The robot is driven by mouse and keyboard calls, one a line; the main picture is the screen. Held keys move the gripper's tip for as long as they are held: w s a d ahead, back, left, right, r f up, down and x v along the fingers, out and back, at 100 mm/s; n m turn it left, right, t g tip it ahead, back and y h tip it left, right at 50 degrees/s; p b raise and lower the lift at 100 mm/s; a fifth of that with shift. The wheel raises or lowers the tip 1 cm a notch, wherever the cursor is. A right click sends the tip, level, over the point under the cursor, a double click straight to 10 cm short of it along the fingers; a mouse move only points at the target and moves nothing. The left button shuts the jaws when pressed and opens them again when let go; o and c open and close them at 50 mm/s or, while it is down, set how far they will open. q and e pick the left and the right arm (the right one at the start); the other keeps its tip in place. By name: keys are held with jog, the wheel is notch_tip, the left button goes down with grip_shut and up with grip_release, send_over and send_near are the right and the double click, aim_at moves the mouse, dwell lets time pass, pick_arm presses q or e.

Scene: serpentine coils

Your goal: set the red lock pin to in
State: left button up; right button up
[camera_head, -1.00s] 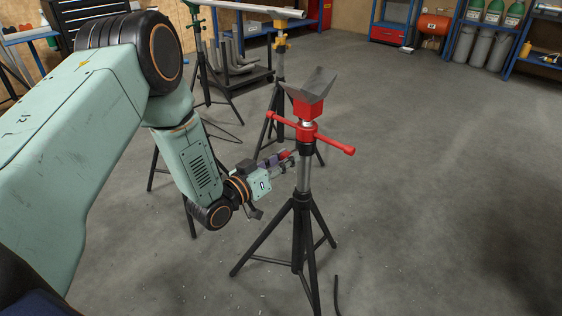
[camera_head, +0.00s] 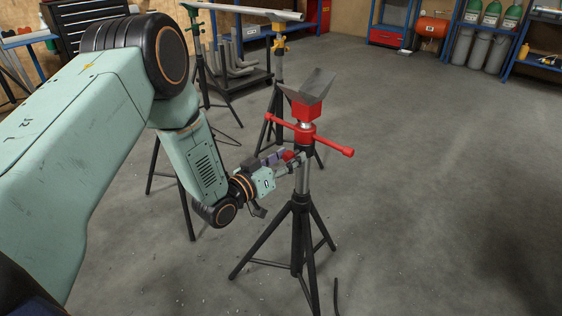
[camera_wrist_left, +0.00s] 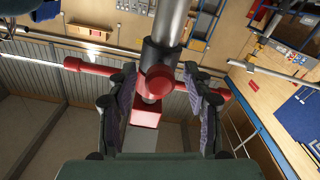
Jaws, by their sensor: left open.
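The red lock pin (camera_wrist_left: 158,81) shows as a round red knob facing the left wrist camera, on the black collar of a pipe stand (camera_head: 303,178). In the head view the red pin (camera_head: 288,155) is partly hidden by my left gripper (camera_head: 284,162), which is beside the stand's post just below the red cross handle. In the left wrist view the two dark fingers of my left gripper (camera_wrist_left: 160,84) are open, one on each side of the knob, with a gap on both sides. My right gripper is in neither view.
The stand carries a red T-handle (camera_head: 340,149) and a grey V-shaped head (camera_head: 312,88), with black tripod legs (camera_head: 300,240) spread on the floor. Other stands holding a pipe (camera_head: 255,11) are behind to the left. The concrete floor (camera_head: 440,180) to the right is clear.

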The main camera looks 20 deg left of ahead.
pick_arm(q)
jog(key=v, duration=1.2)
jog(key=shift+r, duration=0.1)
jog(key=s+d+f+n+g+y+p, duration=0.1)
jog(key=s+f+g+y, duration=0.1)
jog(key=s+f+g, duration=0.35)
jog(key=s+d+f+n+g+y, duration=0.1)
jog(key=s+f+g, duration=0.2)
jog(key=f, duration=0.5)
jog(key=s+d+f+g+y+p, duration=0.1)
jog(key=s+g, duration=0.3)
jog(key=s, duration=0.8)
jog(key=s+d+f+g+y+p, duration=0.1)
jog(key=s+f+g+y+p, duration=0.1)
jog(key=s, duration=0.9)
jog(key=shift+s+f+m+g, duration=0.35)
jog(key=shift+f+g, duration=0.55)
jog(key=shift+g, duration=0.35)
